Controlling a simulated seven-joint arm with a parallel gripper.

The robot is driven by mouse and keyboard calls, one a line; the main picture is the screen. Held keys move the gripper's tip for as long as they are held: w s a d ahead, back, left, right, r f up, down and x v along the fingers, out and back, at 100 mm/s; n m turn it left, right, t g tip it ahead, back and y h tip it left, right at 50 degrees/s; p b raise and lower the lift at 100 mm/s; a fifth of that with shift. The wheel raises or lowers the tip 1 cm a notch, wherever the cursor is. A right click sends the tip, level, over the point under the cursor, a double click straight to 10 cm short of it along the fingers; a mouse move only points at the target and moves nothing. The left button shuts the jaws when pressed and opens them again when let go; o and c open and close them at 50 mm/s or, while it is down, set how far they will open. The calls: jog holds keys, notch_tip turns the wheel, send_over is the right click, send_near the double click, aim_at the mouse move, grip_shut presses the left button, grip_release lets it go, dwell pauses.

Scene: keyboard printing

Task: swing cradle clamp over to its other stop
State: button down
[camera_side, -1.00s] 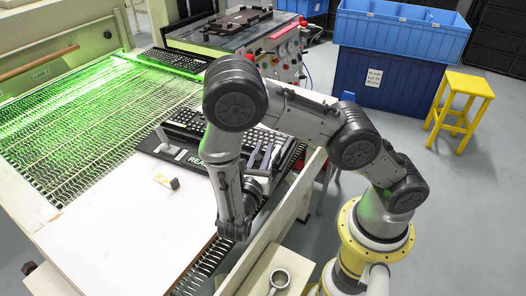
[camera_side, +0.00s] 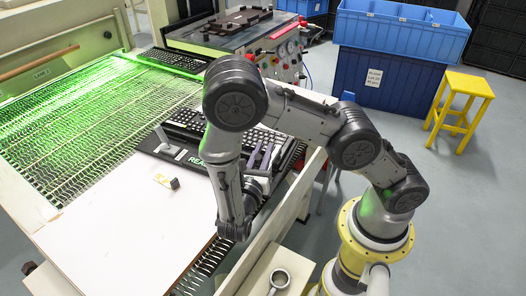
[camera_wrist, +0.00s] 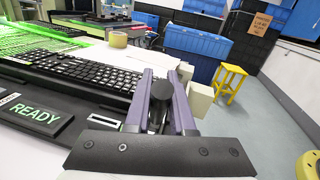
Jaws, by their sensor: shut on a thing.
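The cradle is a dark tray (camera_side: 150,147) with a lit READY panel (camera_wrist: 40,114) on its front edge, holding a black keyboard (camera_wrist: 85,75). At its right end, a dark round knob (camera_wrist: 162,90), apparently the clamp's handle, sits between the purple fingers of my gripper (camera_wrist: 161,82). The fingers are shut on it. In the side view my gripper (camera_side: 263,152) is low over the cradle's right end, and the arm hides most of the clamp. A grey upright lever (camera_side: 162,134) stands at the cradle's left end.
Another keyboard (camera_side: 172,61) lies at the back under green light. A tape roll (camera_wrist: 118,40) sits behind the cradle. A small dark block (camera_side: 175,184) lies on the white table (camera_side: 130,215) in front. Blue crates (camera_side: 400,35) and a yellow stool (camera_side: 462,105) are farther off.

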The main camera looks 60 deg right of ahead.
jog(key=shift+s, duration=0.1)
jog(key=shift+s+a+f+n+t+h, duration=0.2)
jog(key=shift+a+h, duration=0.25)
jog(key=shift+h, duration=0.3)
jog(key=shift+w+a+f+n+t+h, duration=0.1)
jog(key=shift+a+n+t+h, duration=0.2)
jog(key=shift+h, duration=0.45)
jog(key=shift+a+f+n+t+h, duration=0.2)
jog(key=shift+a+t+h, duration=0.15)
jog(key=shift+h, duration=0.3)
jog(key=shift+a+f+n+t+h, duration=0.15)
jog(key=shift+a+t+h, duration=0.1)
jog(key=shift+a+h, duration=0.3)
jog(key=c, duration=0.8)
grip_release()
jog(key=shift+o, duration=0.2)
jog(key=shift+f, duration=0.1)
jog(key=v, duration=0.7)
jog(key=shift+f, duration=0.2)
jog(key=shift+s+a, duration=0.1)
